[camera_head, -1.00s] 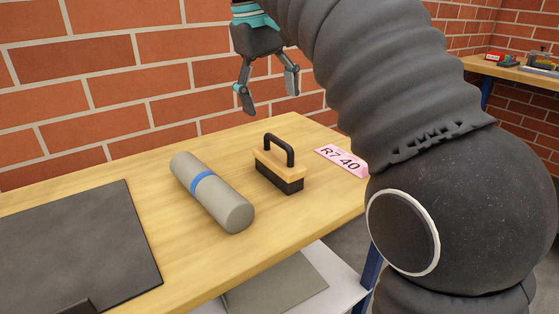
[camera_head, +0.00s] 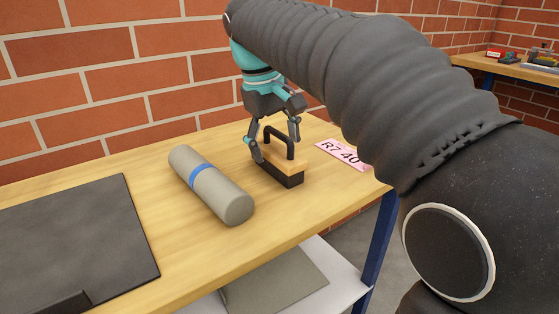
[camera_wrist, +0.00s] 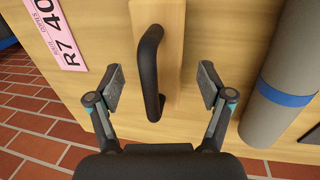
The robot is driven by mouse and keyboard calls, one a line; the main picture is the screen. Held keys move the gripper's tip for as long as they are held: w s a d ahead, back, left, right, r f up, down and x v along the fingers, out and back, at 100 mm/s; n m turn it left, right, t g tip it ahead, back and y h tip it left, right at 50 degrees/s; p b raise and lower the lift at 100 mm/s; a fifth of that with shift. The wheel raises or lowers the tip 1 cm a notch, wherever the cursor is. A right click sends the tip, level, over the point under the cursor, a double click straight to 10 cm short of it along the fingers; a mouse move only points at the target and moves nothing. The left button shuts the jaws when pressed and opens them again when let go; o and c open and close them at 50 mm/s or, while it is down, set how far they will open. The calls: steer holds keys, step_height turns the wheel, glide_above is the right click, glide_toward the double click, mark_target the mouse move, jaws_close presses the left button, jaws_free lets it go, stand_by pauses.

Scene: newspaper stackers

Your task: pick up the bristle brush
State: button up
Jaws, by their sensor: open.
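The bristle brush (camera_head: 281,176) stands on the wooden table, with a light wood block, dark bristles below and a black arched handle. In the wrist view its black handle (camera_wrist: 150,72) runs between my fingers, with the wood block beneath it. My gripper (camera_head: 275,150) is over the brush, pointing down. Its two fingers (camera_wrist: 160,88) are open, one on each side of the handle, with a gap on both sides. The bristles are hidden in the wrist view.
A rolled grey newspaper (camera_head: 212,186) with a blue band lies left of the brush. A pink tag marked R7 40 (camera_head: 343,153) lies to its right. A dark mat (camera_head: 75,240) covers the table's left part. A shelf (camera_head: 335,265) is below.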

mark_target(277, 132)
steer(key=shift+d+f, duration=0.15)
steer(key=shift+f, duration=0.45)
steer(key=c, duration=1.4)
steer(key=shift+r, duration=0.15)
step_height(277, 132, up, 4)
steer(key=shift+r+p, duration=0.25)
steer(key=shift+p, duration=0.3)
steer(key=s+d+r, duration=0.1)
steer(key=d+r, duration=0.1)
steer(key=d, duration=0.1)
steer(key=s+d+r, duration=0.2)
steer(key=d, duration=0.2)
steer(key=s+d+r, duration=0.2)
steer(key=d, duration=0.1)
steer(key=shift+d+r, duration=0.15)
steer(key=shift+d, duration=0.15)
